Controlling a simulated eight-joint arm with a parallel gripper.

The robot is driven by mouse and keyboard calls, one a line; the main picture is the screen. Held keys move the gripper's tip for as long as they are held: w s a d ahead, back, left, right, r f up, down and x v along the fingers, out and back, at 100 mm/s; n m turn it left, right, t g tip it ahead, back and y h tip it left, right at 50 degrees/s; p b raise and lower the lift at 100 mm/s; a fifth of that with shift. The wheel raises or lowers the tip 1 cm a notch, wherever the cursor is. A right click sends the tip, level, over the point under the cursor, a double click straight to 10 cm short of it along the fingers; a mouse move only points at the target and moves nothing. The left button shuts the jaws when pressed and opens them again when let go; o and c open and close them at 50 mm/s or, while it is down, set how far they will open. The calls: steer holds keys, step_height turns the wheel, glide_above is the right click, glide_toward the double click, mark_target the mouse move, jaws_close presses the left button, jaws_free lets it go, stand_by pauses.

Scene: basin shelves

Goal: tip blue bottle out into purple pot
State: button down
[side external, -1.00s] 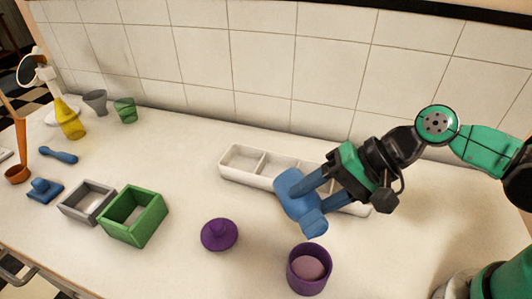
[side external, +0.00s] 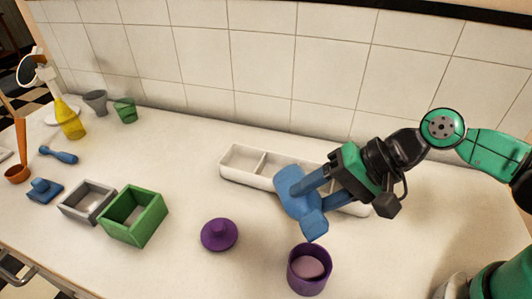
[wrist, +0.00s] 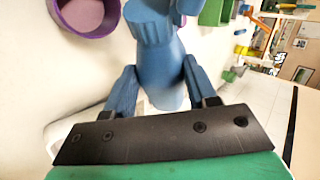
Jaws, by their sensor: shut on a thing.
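The blue bottle (side external: 297,190) is tilted, its neck end pointing down toward the purple pot (side external: 293,270). My gripper (side external: 301,188) is shut on the bottle and holds it above the counter, over the front of the white tray. In the wrist view the bottle (wrist: 160,62) sits between the blue fingers of my gripper (wrist: 158,88). The purple pot also shows at the upper left of the wrist view (wrist: 64,22). The pot stands upright and has pinkish contents inside. The bottle's mouth is above and close to the pot's back rim. I cannot see anything flowing out.
A white divided tray (side external: 232,175) lies behind the bottle. A purple lid (side external: 219,234) lies left of the pot. A green box (side external: 149,229) and a grey box (side external: 72,216) stand further left. A yellow bottle (side external: 71,121) and cups are at the back left. The counter's front middle is clear.

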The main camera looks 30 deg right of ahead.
steer(key=shift+s+r+t, duration=0.1)
steer(key=shift+r+t, duration=0.25)
steer(key=shift+t, duration=0.25)
stand_by(1.9)
stand_by(0.5)
steer(key=shift+w+f+g, duration=0.25)
steer(key=shift+f+g, duration=0.1)
steer(key=shift+g, duration=0.25)
steer(key=shift+s+f+m+g, duration=0.1)
steer(key=shift+f+m+g, duration=0.2)
steer(key=shift+g, duration=0.2)
